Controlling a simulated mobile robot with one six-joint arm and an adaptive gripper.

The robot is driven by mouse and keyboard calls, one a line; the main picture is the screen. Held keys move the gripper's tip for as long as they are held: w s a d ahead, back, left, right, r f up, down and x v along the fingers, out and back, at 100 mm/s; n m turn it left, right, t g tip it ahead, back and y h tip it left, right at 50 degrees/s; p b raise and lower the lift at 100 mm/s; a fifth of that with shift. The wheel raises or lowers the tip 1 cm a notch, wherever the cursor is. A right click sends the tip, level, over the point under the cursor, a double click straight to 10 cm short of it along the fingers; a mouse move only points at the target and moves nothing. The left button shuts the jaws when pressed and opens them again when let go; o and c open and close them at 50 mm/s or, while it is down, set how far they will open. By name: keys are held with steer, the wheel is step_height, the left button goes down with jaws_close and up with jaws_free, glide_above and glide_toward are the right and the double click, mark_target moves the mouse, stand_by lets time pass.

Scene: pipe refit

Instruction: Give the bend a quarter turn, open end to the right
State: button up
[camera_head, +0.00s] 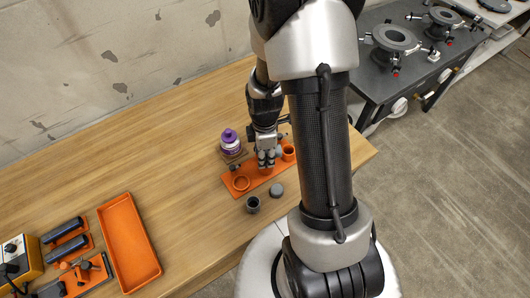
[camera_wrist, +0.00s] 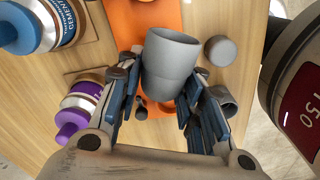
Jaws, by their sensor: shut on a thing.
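My gripper (camera_wrist: 168,110) is shut on the grey bend (camera_wrist: 170,65), a smooth pipe piece held between its two blue-padded fingers in the wrist view. A wide rounded end of the bend points up in that view. I cannot tell how its other end lies, as the fingers and palm hide it. In the head view my gripper (camera_head: 266,158) is over the orange fixture plate (camera_head: 227,186), between its two orange ring sockets, and only a little grey of the bend shows. The left ring socket (camera_head: 241,183) is empty; the right one (camera_head: 288,153) is partly beside my arm.
A purple-capped bottle (camera_head: 230,142) stands close behind my gripper. A blue-capped cement can (camera_wrist: 35,25) is near it. A grey socket (camera_head: 253,204) and a grey cap (camera_head: 277,190) stand in front of the plate. An orange tray (camera_head: 130,245) lies left; bare bench lies between.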

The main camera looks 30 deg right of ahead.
steer(key=shift+n, duration=0.6)
steer(key=n, duration=0.3)
steer(key=shift+n, duration=0.3)
steer(key=o, duration=0.8)
steer(key=shift+w+d, duration=0.1)
steer(key=o, duration=0.3)
steer(key=shift+o, duration=0.2)
steer(key=shift+o, duration=0.6)
